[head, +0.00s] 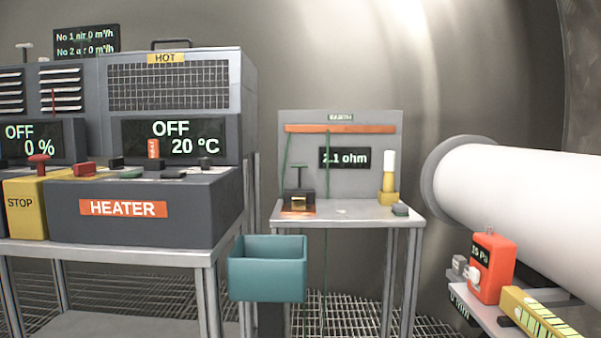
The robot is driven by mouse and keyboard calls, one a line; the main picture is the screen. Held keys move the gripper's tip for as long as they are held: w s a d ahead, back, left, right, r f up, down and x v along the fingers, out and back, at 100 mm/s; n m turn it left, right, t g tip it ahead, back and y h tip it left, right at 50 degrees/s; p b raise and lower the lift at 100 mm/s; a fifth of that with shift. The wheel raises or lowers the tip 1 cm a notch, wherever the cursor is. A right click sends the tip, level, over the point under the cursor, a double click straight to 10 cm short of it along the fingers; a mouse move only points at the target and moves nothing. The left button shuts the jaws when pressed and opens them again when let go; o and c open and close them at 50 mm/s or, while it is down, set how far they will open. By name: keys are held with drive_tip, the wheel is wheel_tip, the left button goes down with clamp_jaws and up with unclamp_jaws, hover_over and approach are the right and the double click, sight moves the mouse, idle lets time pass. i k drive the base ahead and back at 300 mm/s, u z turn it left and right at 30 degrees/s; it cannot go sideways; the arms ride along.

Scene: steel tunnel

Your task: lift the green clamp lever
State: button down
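On the small earthing table, a clamp block (299,202) with a copper-coloured base stands at the left. A dark T-shaped handle (299,167) rises upright above the block. It looks dark greenish and may be the clamp lever, but it is too small and dark to be sure of its colour. A thin green cable (287,160) hangs from the orange bar (340,129) down behind the block. My gripper is not in view, so its state and its distance from the clamp do not show.
The earthing table (347,212) has bare top between the clamp and a yellow-based white post (389,175). A teal bin (267,267) stands in front at its left. The heater console (145,212) is left; a white pipe (520,200) and red gauge (492,267) are right.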

sight(299, 167)
drive_tip(key=u, duration=0.2)
drive_tip(key=i, duration=0.85)
drive_tip(key=u, duration=0.25)
